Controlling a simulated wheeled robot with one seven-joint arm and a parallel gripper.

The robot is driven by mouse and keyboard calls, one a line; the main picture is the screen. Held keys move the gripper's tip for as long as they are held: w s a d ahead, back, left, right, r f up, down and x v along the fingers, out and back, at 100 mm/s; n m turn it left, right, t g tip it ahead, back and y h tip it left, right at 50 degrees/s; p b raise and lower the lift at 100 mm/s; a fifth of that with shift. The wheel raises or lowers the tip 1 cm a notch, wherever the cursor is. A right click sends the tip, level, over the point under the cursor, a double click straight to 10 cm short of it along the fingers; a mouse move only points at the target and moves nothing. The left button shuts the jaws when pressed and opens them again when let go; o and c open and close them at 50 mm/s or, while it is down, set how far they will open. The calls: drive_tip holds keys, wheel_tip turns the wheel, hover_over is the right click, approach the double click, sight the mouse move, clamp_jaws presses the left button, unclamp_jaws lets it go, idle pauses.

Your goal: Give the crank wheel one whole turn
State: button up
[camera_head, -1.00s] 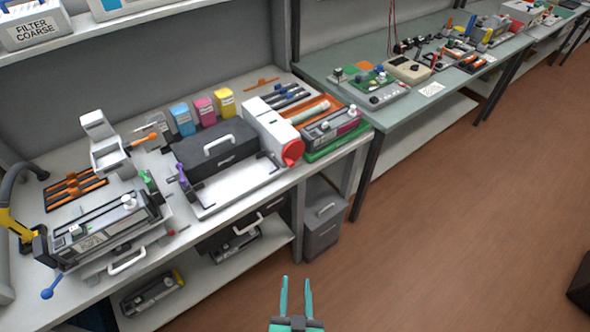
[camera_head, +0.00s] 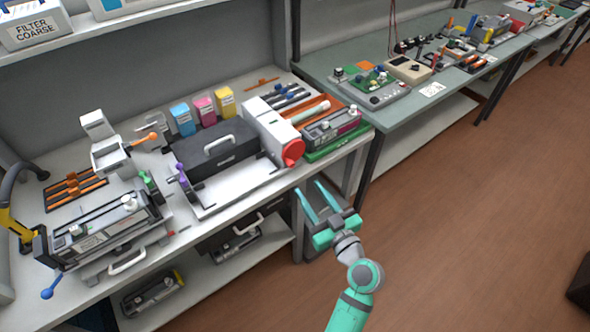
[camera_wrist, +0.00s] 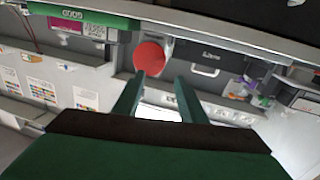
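The crank wheel is likely the red disc (camera_head: 293,149) on the front end of a white housing (camera_head: 268,122) at the right of the near bench. In the wrist view the red disc (camera_wrist: 150,57) shows just beyond my fingers, left of centre. My gripper (camera_head: 317,195) is open and empty, its fingers pointing at the bench front. It is below and to the right of the red disc in the head view and apart from it. In the wrist view its two fingers (camera_wrist: 158,95) stand well apart with nothing between them. The disc's handle cannot be made out.
A black case (camera_head: 214,146) with a grey handle sits left of the white housing. A green tray (camera_head: 338,143) with a cartridge unit lies to its right, near the bench edge.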

approach(297, 156)
drive_tip(key=w+a+r, duration=0.2)
drive_tip(key=a, duration=0.3)
drive_tip(key=shift+s+a+f, duration=0.1)
drive_tip(key=shift+a+f, duration=0.05)
drive_tip(key=shift+f, duration=0.05)
clamp_jaws()
